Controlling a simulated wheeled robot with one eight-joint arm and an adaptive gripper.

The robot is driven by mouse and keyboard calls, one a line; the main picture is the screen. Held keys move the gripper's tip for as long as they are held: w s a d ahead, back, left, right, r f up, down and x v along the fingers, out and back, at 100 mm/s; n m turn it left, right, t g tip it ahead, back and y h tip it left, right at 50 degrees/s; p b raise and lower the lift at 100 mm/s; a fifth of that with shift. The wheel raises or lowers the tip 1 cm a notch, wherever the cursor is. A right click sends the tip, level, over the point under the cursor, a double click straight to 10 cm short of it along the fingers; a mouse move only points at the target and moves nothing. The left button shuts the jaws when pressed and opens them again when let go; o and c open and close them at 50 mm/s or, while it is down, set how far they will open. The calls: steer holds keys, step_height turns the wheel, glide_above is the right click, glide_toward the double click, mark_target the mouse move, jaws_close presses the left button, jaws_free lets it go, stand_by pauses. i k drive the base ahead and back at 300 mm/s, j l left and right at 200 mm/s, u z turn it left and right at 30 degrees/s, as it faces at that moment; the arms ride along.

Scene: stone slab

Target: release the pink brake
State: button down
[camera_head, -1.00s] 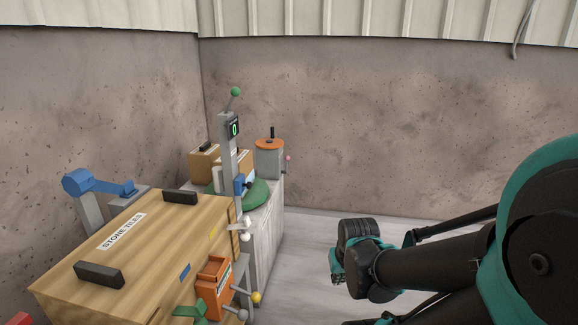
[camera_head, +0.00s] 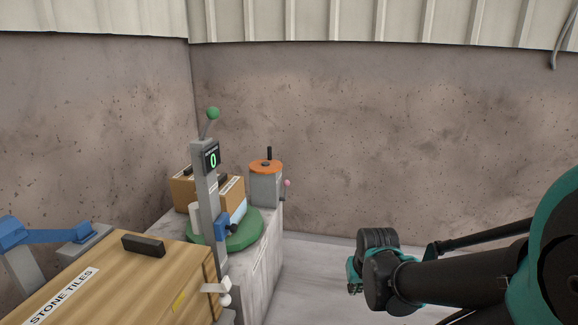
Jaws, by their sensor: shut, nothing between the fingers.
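A small pink knob (camera_head: 287,183), which looks like the pink brake, sticks out from the right side of a grey cylinder with an orange top (camera_head: 266,182). The cylinder stands at the back of a pale stone slab bench. A black upright handle (camera_head: 269,153) rises from its top. My gripper (camera_head: 355,276) is at the end of my dark arm, right of the bench and well apart from the knob. It is shut and holds nothing. Its fingertips are small and partly hidden by the wrist.
A wooden crate marked STONE TILES (camera_head: 150,280) fills the front left. A grey post with a display reading 0 (camera_head: 208,190) and a green-knobbed lever (camera_head: 212,113) stands behind it. A green turntable (camera_head: 244,232) and smaller boxes (camera_head: 183,190) sit nearby. Floor right of the bench is clear.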

mark_target(287, 182)
steer(key=i+l+z, duration=0.1)
steer(key=i+l, duration=0.15)
steer(key=i, duration=0.8)
steer(key=i+l+z, duration=0.1)
steer(key=i, duration=0.9)
steer(key=i+l+z, duration=0.1)
steer(key=i, duration=0.95)
steer(key=l, duration=0.1)
